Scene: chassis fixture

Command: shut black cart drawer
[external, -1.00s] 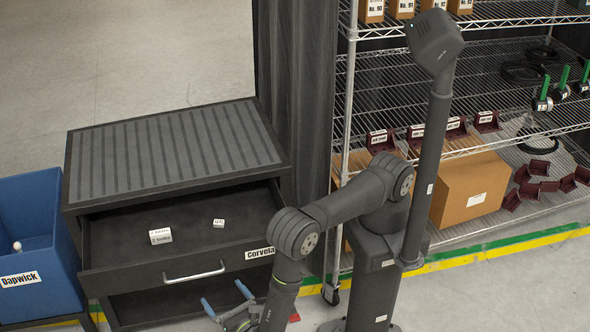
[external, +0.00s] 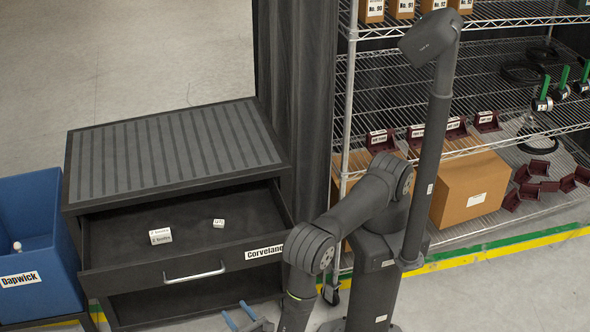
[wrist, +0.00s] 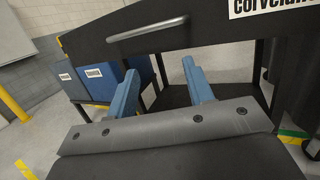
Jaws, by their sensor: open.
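The black cart (external: 170,145) stands left of my arm with its top drawer (external: 130,247) pulled out. The drawer front has a silver handle (external: 194,273) and a white label; the handle also shows at the top of the wrist view (wrist: 148,28). Two small white boxes, one larger (external: 160,236) and one smaller (external: 219,223), lie inside the drawer. My gripper (wrist: 160,82) has blue fingers spread apart with nothing between them. It is in front of the cart and below the drawer handle, apart from it. In the external view it is partly cut off by the bottom edge.
A blue bin (external: 38,245) stands close to the cart's left side. A dark curtain (external: 295,110) and a wire shelf with a cardboard box (external: 470,187) are at the right. Below the drawer is an open lower space (external: 190,302).

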